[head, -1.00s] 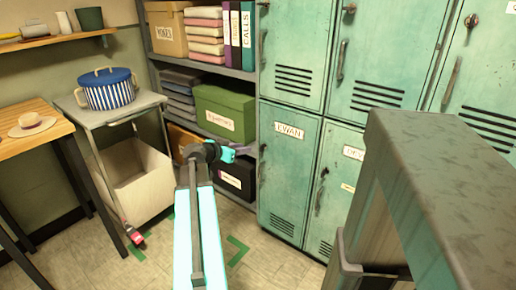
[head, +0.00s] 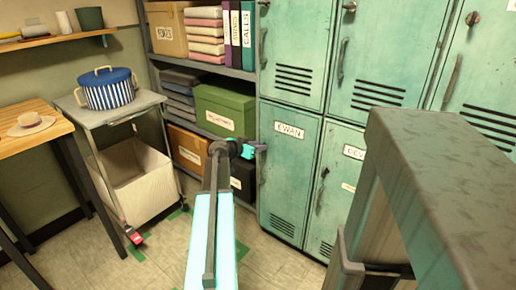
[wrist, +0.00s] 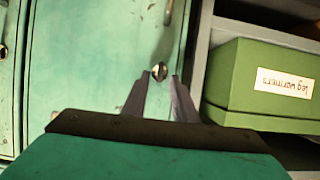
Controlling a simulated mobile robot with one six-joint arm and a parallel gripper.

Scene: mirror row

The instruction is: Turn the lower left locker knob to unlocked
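The lower left locker (head: 290,170) is a worn green door with an "EWAN" label and vent slots. Its small round metal knob (wrist: 159,71) shows in the wrist view, between and just beyond my fingertips. I cannot tell whether the fingers touch it or which way it is turned. My gripper (wrist: 161,79) is open, with a gap between its two fingers. In the head view my gripper (head: 258,148) reaches the left edge of this door, and the knob is hard to make out there.
The door's handle (wrist: 168,12) is near the knob in the wrist view, which appears upside down. A shelf with a green box (head: 222,110) stands directly left of the lockers. A neighbouring lower locker (head: 335,190) is to the right. A large metal block (head: 440,150) fills the right foreground.

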